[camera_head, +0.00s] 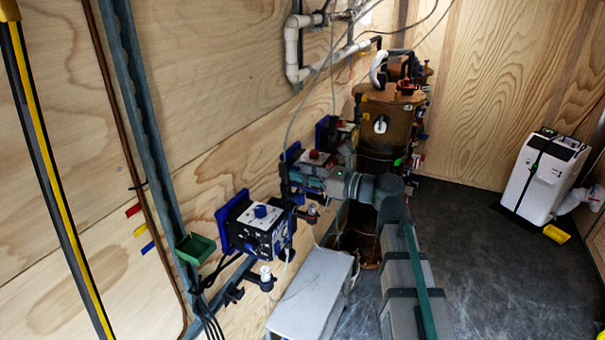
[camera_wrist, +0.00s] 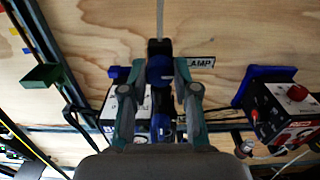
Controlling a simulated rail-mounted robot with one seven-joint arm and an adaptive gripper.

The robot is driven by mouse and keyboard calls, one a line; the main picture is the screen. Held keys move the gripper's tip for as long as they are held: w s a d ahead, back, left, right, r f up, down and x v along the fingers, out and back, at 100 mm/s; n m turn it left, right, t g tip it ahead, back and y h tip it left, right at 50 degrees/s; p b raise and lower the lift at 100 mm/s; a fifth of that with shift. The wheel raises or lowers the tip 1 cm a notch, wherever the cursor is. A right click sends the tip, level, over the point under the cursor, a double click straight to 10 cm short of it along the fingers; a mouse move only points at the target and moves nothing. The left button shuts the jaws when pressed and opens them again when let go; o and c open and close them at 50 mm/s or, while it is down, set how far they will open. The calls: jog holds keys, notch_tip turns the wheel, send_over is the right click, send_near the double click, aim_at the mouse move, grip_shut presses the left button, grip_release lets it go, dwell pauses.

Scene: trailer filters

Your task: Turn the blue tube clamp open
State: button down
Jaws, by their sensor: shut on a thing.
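The blue tube clamp (camera_wrist: 160,71) is in the upper middle of the wrist view, in front of the wooden wall, with a dark part above it. A pale tube (camera_wrist: 159,18) runs up from it. My gripper (camera_wrist: 161,78) has one finger on each side of the clamp and is shut on it. A label ending in "LAMP" (camera_wrist: 202,62) is beside it on the wall, partly hidden by the right finger. In the head view my gripper (camera_head: 312,172) reaches the wall-side equipment, and the clamp cannot be made out there. Its open or closed setting cannot be told.
A blue-framed control box (camera_head: 262,229) is on the left wall, near a green bin (camera_head: 195,248). A red-knobbed box (camera_wrist: 290,108) is right of my gripper. The brown tank (camera_head: 388,118) is behind.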

jog(key=n+b, duration=0.2)
jog(key=n, duration=0.2)
jog(key=shift+f+b, duration=0.2)
jog(key=shift+b, duration=0.2)
jog(key=n+b, duration=0.3)
jog(key=n, duration=0.1)
jog(key=shift+s+b, duration=0.1)
jog(key=shift+b, duration=0.25)
jog(key=n+b, duration=0.4)
jog(key=n, duration=0.1)
jog(key=shift+f, duration=0.15)
jog(key=n+b, duration=0.4)
jog(key=shift+n, duration=0.3)
jog(key=shift+r, duration=0.2)
jog(key=c, duration=0.9)
grip_release()
jog(key=shift+o, duration=0.2)
